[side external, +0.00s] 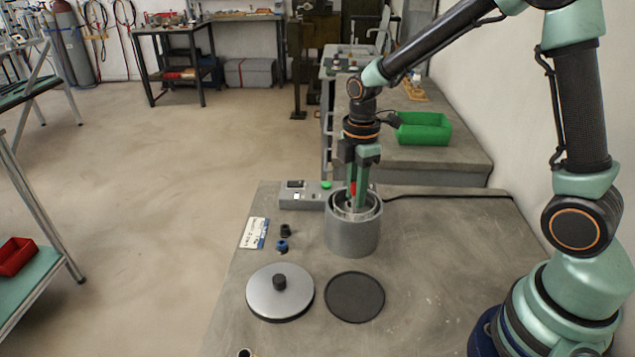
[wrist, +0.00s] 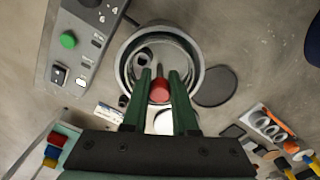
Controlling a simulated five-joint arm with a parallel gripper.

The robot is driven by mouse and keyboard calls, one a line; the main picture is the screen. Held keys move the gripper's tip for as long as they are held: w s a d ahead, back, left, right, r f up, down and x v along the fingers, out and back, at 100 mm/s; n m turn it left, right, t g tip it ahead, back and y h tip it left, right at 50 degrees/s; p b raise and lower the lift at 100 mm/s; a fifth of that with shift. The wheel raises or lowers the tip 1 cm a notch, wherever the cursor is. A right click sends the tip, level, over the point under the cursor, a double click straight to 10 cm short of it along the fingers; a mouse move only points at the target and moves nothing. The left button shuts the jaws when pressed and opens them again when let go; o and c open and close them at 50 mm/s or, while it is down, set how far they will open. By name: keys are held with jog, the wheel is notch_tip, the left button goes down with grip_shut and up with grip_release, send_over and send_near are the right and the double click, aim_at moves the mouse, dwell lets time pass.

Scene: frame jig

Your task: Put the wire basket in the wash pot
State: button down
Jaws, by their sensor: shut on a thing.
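The wash pot (side external: 353,236) is a grey round vessel on the bench, open at the top; it also shows in the wrist view (wrist: 199,83). My gripper (side external: 357,200) points down into the pot's mouth. Its fingers (wrist: 160,75) are shut on a red grip (wrist: 160,91), which appears to be the handle of the wire basket (side external: 345,212). The basket's metal rim shows within the pot's mouth. Most of the basket is hidden by the pot wall and my fingers, so I cannot tell whether it rests on the bottom.
A control box (side external: 296,204) with a green button stands behind the pot. A silver lid (side external: 262,297) with a black knob and a dark round mat (side external: 354,298) lie in front. Small dark parts (side external: 285,231) and a card (side external: 253,234) lie left. The bench's right side is clear.

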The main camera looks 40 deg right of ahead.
aim_at(355, 212)
jog(key=shift+f, duration=2.8)
jog(key=shift+f, duration=0.15)
jog(key=c, duration=0.6)
grip_release()
jog(key=c, duration=0.3)
jog(key=shift+r, duration=0.8)
